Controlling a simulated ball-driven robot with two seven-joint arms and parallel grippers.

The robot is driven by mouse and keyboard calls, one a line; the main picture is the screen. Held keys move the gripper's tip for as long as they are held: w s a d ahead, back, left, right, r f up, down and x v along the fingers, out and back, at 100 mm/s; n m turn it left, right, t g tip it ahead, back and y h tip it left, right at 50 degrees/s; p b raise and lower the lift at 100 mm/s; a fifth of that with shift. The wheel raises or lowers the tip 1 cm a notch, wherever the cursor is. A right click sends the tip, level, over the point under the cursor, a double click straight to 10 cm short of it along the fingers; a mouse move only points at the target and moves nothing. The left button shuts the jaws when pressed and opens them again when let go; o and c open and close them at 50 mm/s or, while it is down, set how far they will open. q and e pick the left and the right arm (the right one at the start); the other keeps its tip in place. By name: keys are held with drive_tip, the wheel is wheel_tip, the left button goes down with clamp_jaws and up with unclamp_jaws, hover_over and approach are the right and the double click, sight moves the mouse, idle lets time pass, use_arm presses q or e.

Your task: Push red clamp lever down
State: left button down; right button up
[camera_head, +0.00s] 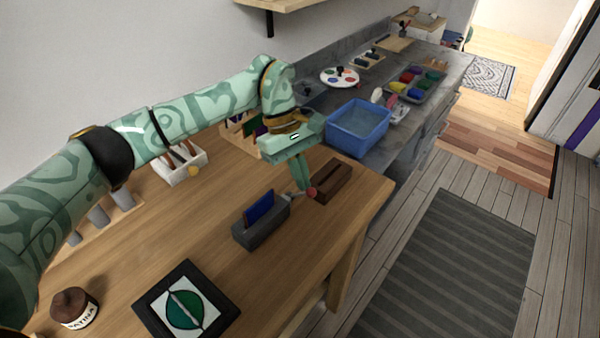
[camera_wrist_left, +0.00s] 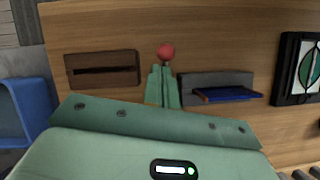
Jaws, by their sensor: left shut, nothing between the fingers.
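The clamp is a grey block (camera_head: 262,232) on the wooden table, with a blue pane (camera_head: 259,210) upright in its slot. The lever's red ball knob (camera_head: 311,191) is beside the block's far right end. In the left wrist view the red knob (camera_wrist_left: 166,51) shows just beyond my fingertips, with the grey block (camera_wrist_left: 217,79) to the right. My left gripper (camera_head: 303,187) is shut and empty, its fingers pointing down at the knob; the left wrist view shows the closed fingers (camera_wrist_left: 163,74). Whether they touch the knob I cannot tell. My right gripper is in neither view.
A brown slotted wooden block (camera_head: 333,180) sits close beyond the knob. A blue bin (camera_head: 357,128) stands farther back on the grey counter. A framed green leaf panel (camera_head: 187,306) and a patina jar (camera_head: 75,308) are nearer. The table between them is clear.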

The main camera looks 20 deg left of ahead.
sight(314, 190)
use_arm(q)
drive_tip(key=shift+s+d+t+y+p, duration=0.2)
drive_tip(key=shift+d+t+y+p, duration=0.25)
drive_tip(key=shift+y+p, duration=0.4)
drive_tip(key=shift+s+d+f+y+p, duration=0.15)
drive_tip(key=shift+d+f+y+p, duration=0.05)
drive_tip(key=shift+d+y+p, duration=0.45)
drive_tip(key=shift+s+d+f+p, duration=0.2)
drive_tip(key=shift+d+f+p, duration=0.15)
drive_tip(key=shift+f, duration=0.45)
drive_tip(key=shift+s+d+f, duration=0.2)
drive_tip(key=shift+d+f, duration=0.4)
drive_tip(key=shift+f, duration=0.1)
drive_tip(key=shift+s+d+f, duration=0.1)
drive_tip(key=shift+f, duration=0.2)
drive_tip(key=shift+s+f, duration=0.15)
drive_tip(key=shift+f, duration=0.1)
